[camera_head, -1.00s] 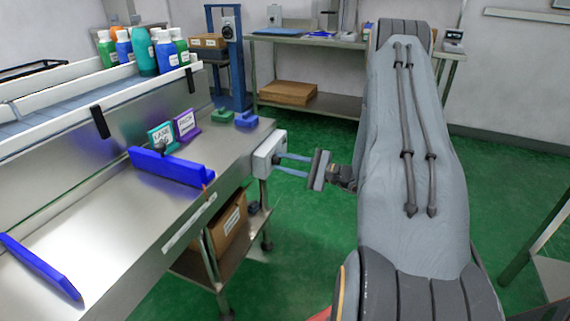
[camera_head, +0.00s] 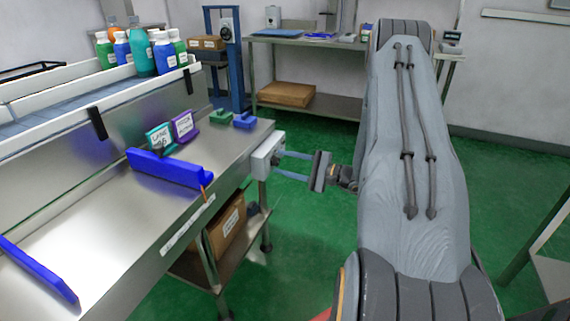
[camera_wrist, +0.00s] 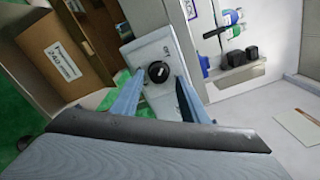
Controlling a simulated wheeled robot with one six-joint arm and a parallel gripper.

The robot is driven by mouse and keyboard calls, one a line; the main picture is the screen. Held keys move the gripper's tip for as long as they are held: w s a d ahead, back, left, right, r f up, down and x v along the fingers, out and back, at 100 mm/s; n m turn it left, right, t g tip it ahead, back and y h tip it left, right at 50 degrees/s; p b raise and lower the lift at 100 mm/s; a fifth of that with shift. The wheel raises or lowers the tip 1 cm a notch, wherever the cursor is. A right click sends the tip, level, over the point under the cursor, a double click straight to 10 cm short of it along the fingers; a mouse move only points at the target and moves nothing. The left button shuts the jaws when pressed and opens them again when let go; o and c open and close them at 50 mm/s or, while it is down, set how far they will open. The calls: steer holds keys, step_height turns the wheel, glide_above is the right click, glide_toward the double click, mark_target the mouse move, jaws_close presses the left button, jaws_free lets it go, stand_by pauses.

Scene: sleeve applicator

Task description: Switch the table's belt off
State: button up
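A pale switch box (camera_head: 266,154) is fixed to the right end of the steel table (camera_head: 120,225). In the wrist view the box (camera_wrist: 149,50) carries a round black knob (camera_wrist: 158,72) with a small white mark, and lettering too small to read surely. My gripper (camera_head: 281,163) is in front of the box, its two blue fingers pointing at it. In the wrist view my gripper (camera_wrist: 160,80) is open, with one finger on each side of the knob. I cannot tell whether the fingertips touch the knob or box.
Blue guide bars (camera_head: 170,168), small signs (camera_head: 183,126) and green and blue blocks (camera_head: 244,120) are on the table. Several bottles (camera_head: 142,58) stand at the raised back left. A cardboard box (camera_head: 228,226) sits on the shelf below. Green floor (camera_head: 310,240) is clear right of the table.

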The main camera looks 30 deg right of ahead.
steer(key=shift+a, duration=0.25)
steer(key=v, duration=0.7)
steer(key=shift+s+d, duration=0.3)
steer(key=shift+a, duration=0.1)
steer(key=s+a+r+n+g+y, duration=0.1)
steer(key=s+a+r+n+g, duration=0.2)
steer(key=a, duration=0.5)
steer(key=s+a+r+n+g, duration=0.1)
steer(key=a+r+n+g, duration=0.15)
steer(key=a+g, duration=0.4)
steer(key=s+a+r+n+g+y, duration=0.1)
steer(key=s+a+r+n+g, duration=0.2)
steer(key=a, duration=0.7)
steer(key=s+a+r+n+g+h, duration=0.4)
steer(key=s+a+g+h, duration=0.1)
steer(key=s+a, duration=0.35)
steer(key=s+a+r+n+t+h, duration=0.1)
steer(key=s+r+n+t+h, duration=0.25)
steer(key=s+n+h, duration=0.55)
steer(key=s+d+r+m+y+p, duration=0.1)
steer(key=d+r+m+p, duration=0.3)
steer(key=d+r+p, duration=0.5)
steer(key=s+r+p, duration=0.1)
steer(key=p, duration=0.8)
steer(key=shift+s+m, duration=0.2)
steer(key=shift+m, duration=0.15)
